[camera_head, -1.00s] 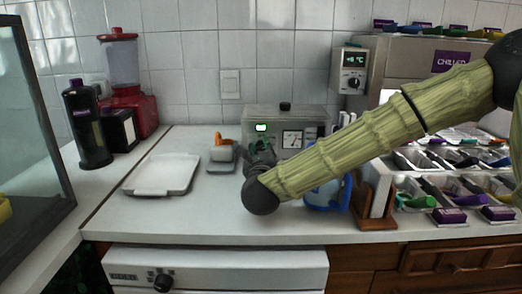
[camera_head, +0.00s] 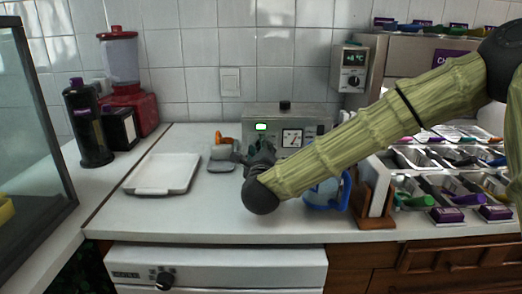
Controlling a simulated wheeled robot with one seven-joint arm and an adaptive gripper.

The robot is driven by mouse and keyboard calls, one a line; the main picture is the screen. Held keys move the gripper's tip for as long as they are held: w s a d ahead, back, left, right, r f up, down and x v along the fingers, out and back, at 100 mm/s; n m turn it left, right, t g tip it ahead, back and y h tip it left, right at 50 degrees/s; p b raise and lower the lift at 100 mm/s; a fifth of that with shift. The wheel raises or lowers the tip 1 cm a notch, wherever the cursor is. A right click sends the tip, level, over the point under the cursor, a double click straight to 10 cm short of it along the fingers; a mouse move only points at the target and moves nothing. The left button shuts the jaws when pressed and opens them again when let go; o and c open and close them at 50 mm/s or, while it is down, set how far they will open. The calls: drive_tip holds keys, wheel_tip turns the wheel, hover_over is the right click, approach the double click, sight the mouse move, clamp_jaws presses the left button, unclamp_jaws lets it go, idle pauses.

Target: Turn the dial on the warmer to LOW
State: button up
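A steel box (camera_head: 311,120) with a lit green display, a round gauge (camera_head: 292,138) and a black knob on top (camera_head: 285,105) stands against the back wall. A white appliance (camera_head: 225,272) under the counter has a black dial (camera_head: 164,281) and a small label that I cannot read for certain. Which one is the warmer is not clear. My gripper (camera_head: 250,156) is in front of the steel box's left part, above the counter, and looks empty. My wrist hides part of it, so its opening is unclear. No dial setting is readable.
A white tray (camera_head: 137,187) lies on the left counter. A grey item with an orange top (camera_head: 222,150) is just left of my gripper. A blue-rimmed jug (camera_head: 323,201) is partly behind my arm. A wall controller (camera_head: 350,69) and topping bins (camera_head: 445,222) are right.

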drive_tip(key=o, duration=1)
drive_tip(key=s, duration=1.2)
drive_tip(key=shift+a, duration=0.1)
